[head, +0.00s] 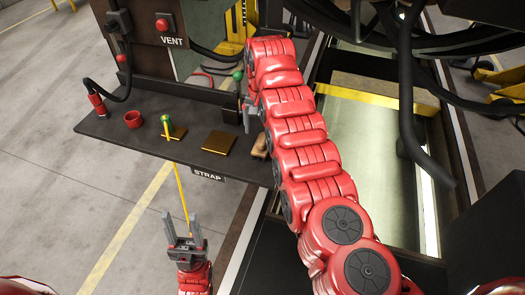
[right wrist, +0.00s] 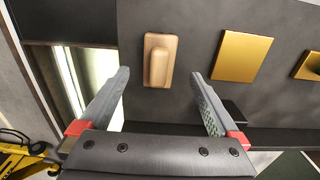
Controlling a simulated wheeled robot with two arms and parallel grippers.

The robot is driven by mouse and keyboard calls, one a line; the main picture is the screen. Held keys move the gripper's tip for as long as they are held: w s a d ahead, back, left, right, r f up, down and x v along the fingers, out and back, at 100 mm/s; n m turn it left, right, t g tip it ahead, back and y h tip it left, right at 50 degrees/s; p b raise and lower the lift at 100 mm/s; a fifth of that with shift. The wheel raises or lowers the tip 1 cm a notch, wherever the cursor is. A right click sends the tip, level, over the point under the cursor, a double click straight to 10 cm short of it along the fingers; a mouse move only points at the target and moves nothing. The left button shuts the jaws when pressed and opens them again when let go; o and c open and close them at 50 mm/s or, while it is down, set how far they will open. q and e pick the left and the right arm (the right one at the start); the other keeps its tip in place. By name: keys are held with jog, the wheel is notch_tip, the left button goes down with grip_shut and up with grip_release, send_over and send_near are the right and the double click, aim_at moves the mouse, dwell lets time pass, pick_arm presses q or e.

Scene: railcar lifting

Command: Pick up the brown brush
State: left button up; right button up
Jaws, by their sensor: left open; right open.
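The brown brush (right wrist: 159,62) is a light wooden block with a rounded grip, lying on the dark shelf. In the head view the brush (head: 259,146) is near the shelf's right end, partly hidden by my right arm. My right gripper (right wrist: 159,78) is open and empty, with the brush just beyond and between its fingertips in the right wrist view; contact cannot be told. In the head view the right gripper (head: 247,115) is mostly hidden behind its own arm. My left gripper (head: 183,228) is open and empty, in front of the shelf, away from the brush.
The shelf (head: 100,128) also holds a gold plate (head: 219,142), a brass piece with a green top (head: 167,126) and a red ring (head: 133,119). A panel marked VENT (head: 170,30) with a red button stands behind. A yellow strap (head: 181,190) hangs at the front.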

aim_at(263, 138)
notch_tip(263, 138, down, 6)
jog(key=shift+w+d+r, duration=0.1)
jog(key=shift+d, duration=0.05)
grip_shut()
dwell(0.6)
